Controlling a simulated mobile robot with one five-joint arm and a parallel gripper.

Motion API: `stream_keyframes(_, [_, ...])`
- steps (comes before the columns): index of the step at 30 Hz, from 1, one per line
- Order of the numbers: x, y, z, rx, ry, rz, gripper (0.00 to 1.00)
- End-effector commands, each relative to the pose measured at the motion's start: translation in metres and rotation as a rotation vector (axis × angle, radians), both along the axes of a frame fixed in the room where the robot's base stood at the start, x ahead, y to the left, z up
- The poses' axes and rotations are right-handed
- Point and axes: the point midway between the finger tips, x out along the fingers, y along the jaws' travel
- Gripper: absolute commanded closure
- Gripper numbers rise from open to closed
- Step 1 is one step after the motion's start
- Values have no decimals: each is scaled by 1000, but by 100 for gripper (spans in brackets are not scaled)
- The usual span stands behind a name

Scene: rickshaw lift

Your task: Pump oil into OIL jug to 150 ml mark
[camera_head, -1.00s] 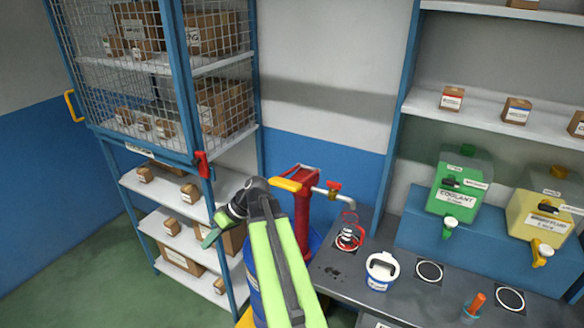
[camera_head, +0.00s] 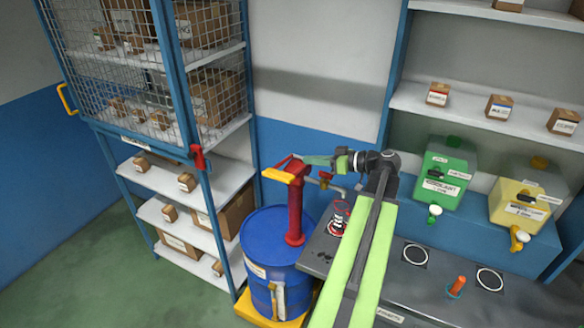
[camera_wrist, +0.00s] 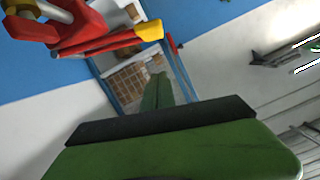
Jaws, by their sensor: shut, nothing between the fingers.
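The red hand pump (camera_head: 295,208) stands on the blue drum (camera_head: 265,238), with its yellow-tipped handle (camera_head: 277,175) pointing left. Its spout (camera_head: 335,190) reaches right above a clear jug with red rings (camera_head: 340,216), partly hidden by my arm; its fill level and label are unreadable. My gripper (camera_head: 303,159) is shut and empty, pointing left beside the top of the pump; I cannot tell whether it touches it. In the wrist view my green fingers (camera_wrist: 160,88) point ahead, and the red pump (camera_wrist: 60,25) and yellow handle tip (camera_wrist: 148,31) are at upper left.
A caged shelf (camera_head: 185,100) with boxes stands at the left. The grey bench (camera_head: 425,290) carries ring marks and an orange-handled item (camera_head: 458,285). Green coolant (camera_head: 442,175) and yellow (camera_head: 520,205) containers stand behind it at the right.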

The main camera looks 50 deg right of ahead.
Motion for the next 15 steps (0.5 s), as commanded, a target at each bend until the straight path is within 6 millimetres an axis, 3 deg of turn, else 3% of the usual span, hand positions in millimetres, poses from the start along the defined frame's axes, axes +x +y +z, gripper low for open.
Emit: stream_keyframes(15, [91, 30, -33, 1, 1, 1, 100])
